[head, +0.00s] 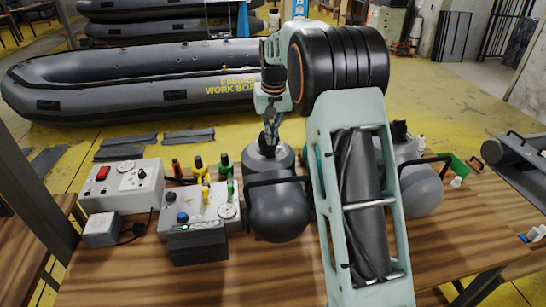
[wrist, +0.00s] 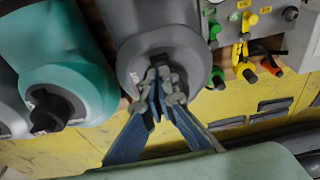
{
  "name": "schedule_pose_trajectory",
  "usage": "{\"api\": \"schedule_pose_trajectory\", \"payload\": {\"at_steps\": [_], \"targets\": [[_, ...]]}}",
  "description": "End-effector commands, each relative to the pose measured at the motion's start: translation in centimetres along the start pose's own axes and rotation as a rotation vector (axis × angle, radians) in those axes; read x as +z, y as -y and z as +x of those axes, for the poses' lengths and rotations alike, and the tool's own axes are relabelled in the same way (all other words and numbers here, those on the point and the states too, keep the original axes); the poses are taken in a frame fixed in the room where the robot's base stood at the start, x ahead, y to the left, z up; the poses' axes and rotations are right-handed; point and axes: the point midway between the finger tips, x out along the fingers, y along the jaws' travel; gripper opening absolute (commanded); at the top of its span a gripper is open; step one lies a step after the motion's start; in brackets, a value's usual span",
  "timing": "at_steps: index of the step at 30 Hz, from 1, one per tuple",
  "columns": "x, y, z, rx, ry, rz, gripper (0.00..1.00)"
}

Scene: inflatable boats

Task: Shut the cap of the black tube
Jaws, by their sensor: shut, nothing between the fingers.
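The black tube (head: 278,212), a dark grey rounded cylinder, lies on the wooden table with its far end towards the boat. It also shows in the wrist view (wrist: 150,18), end-on at top centre. My gripper (head: 270,146) reaches down at that far end. In the wrist view my gripper (wrist: 161,84) has its fingertips together in front of the fitting at the middle of the end face, with nothing visibly held. The fingers largely hide the fitting, so I cannot tell the cap's position or whether the fingers touch it.
A teal tube (wrist: 62,62) with a black cap lies beside the black tube. A lighter grey tube (head: 424,190) is right of my arm. Control boxes (head: 120,184) and a valve panel (head: 196,208) stand left. Bare table (head: 120,280) lies in front; a boat (head: 130,85) is behind.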

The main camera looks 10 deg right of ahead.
Motion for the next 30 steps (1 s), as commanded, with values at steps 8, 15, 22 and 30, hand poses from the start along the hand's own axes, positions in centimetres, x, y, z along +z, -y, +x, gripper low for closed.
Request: {"api": "schedule_pose_trajectory", "payload": {"at_steps": [8, 15, 22, 30], "targets": [[-1.6, 0.0, 0.0, 0.000, 0.000, 0.000, 0.00], [-2.3, 0.0, 0.2, 0.000, -0.001, 0.000, 0.00], [-3.2, 0.0, 0.7, 0.000, -0.001, 0.000, 0.00], [-4.1, 0.0, 1.5, 0.000, -0.001, 0.000, 0.00]]}}
